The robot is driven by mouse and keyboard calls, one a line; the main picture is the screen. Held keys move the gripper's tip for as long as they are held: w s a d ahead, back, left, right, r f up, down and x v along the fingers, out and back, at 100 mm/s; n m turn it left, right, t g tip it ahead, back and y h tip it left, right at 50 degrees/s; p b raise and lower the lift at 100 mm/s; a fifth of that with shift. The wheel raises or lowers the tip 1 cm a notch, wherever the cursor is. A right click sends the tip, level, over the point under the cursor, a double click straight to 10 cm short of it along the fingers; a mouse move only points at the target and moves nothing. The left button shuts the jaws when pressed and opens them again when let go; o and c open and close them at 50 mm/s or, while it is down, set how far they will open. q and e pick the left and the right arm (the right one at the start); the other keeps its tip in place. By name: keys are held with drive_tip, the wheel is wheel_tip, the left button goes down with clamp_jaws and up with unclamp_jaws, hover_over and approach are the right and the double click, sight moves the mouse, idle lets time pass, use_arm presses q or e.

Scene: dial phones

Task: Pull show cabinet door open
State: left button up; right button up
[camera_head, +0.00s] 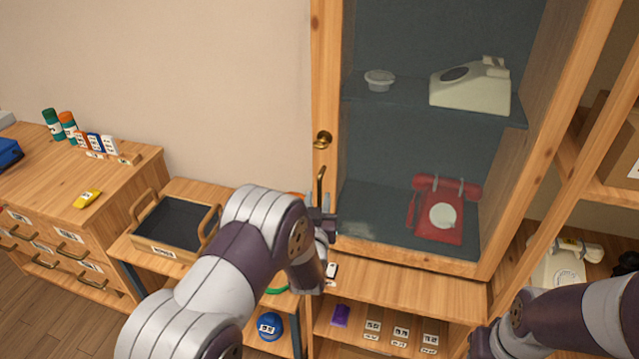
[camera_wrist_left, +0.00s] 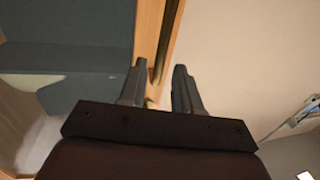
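The show cabinet door (camera_head: 325,100) is a wooden frame around a large clear pane, and it looks closed. A brass vertical handle (camera_head: 320,186) sits on its left stile, below a round brass knob (camera_head: 322,139). My left gripper (camera_head: 324,212) is at the lower part of the handle. In the left wrist view the left gripper (camera_wrist_left: 160,80) has its two fingers apart, with the brass handle (camera_wrist_left: 160,50) showing between or just beyond the fingertips. Contact cannot be told. My right arm shows at the lower right, but its gripper is out of view.
Behind the pane are a cream phone (camera_head: 470,88), a white dish (camera_head: 379,80) and a red phone (camera_head: 440,210). A small table with a black tray (camera_head: 172,228) and a drawer cabinet (camera_head: 75,190) stand left. An open shelf (camera_head: 400,285) lies below the door.

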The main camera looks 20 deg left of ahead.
sight(320, 191)
use_arm(q)
drive_tip(key=w, duration=0.4)
drive_tip(key=shift+a+r+p, duration=0.2)
drive_tip(key=shift+a+p, duration=0.1)
drive_tip(key=shift+p, duration=0.1)
drive_tip(key=shift+w+f, duration=0.15)
drive_tip(key=shift+w, duration=0.15)
drive_tip(key=shift+s, duration=0.1)
clamp_jaws()
